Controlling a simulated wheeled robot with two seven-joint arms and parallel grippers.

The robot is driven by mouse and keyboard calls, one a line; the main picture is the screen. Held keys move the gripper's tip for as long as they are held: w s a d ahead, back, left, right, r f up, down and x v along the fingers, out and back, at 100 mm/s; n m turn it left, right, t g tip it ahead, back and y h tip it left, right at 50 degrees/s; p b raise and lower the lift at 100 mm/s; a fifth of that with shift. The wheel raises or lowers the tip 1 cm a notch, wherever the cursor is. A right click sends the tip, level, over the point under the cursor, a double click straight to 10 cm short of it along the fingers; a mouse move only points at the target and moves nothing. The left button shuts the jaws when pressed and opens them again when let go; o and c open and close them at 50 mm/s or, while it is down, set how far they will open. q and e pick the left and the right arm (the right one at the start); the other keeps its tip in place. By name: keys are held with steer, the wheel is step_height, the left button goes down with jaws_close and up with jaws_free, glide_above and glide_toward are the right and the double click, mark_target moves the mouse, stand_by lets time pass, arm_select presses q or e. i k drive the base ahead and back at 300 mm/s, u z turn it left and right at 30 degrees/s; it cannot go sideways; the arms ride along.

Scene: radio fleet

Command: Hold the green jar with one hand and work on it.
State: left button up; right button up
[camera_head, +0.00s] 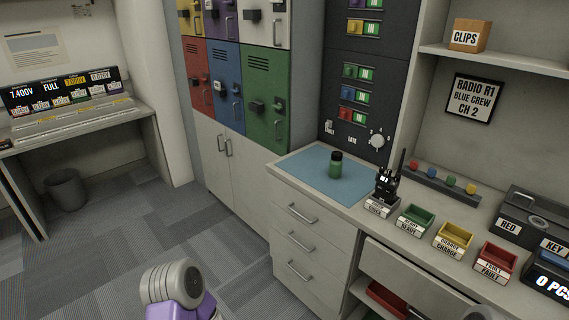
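The green jar (335,171) stands upright on the blue mat (305,172), at the left end of the counter. It has a dark, nearly black lid. Neither gripper touches the jar, and neither gripper shows in the head view. Only a grey and purple link of my own arm shows at the bottom, left of the middle, and a small grey part at the bottom right edge.
A black radio (386,183) stands right of the jar on a labelled stand. Small green (416,219), yellow (453,238) and red (494,261) trays line the counter's front. Coloured lockers (268,87) and a dark switch panel (350,130) rise behind. The floor ahead is clear.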

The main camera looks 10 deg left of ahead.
mark_target(335, 172)
steer(key=u, duration=1.6)
steer(key=i, duration=2.05)
steer(key=z, duration=2.75)
